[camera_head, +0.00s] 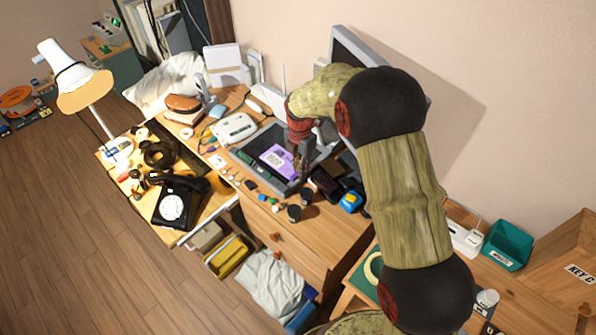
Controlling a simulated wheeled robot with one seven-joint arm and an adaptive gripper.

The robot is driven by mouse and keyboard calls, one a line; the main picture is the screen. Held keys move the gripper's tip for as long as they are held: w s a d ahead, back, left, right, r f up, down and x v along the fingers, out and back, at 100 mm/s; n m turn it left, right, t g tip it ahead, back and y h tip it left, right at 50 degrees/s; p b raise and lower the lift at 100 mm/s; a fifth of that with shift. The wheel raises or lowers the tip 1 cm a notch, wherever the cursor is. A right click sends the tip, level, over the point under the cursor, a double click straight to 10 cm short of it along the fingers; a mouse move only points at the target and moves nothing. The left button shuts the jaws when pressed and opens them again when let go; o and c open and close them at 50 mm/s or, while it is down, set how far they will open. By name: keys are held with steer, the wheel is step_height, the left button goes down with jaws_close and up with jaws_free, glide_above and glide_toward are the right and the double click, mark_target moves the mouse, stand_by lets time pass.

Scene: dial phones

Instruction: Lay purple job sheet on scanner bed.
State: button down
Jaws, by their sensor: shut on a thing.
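The purple job sheet (279,159), with a pale printed patch on it, is over the dark scanner bed (245,155) on the wooden desk. My gripper (301,172) points down at the sheet's right edge and is shut on it. I cannot tell whether the sheet lies flat on the bed or is held just above it. The fingertips are small and dark here, and part of the scanner's right side is hidden behind my gripper and arm.
A black dial phone (173,204) stands on the left part of the desk beside a white lamp (80,82). Small blocks and dark round things crowd the desk's front edge. A monitor (352,47) stands behind my arm.

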steer(key=w+f, duration=0.1)
steer(key=w+d+f+b, duration=0.1)
steer(key=w+f+b, duration=0.1)
steer(key=shift+w+d, duration=0.2)
steer(key=shift+d, duration=0.1)
steer(key=shift+s+f+b, duration=0.1)
steer(key=shift+f+b, duration=0.25)
steer(key=shift+f, duration=0.95)
steer(key=c, duration=1.7)
jaws_free()
steer(key=shift+c, duration=0.2)
step_height(320, 180, up, 12)
steer(key=shift+f, duration=0.1)
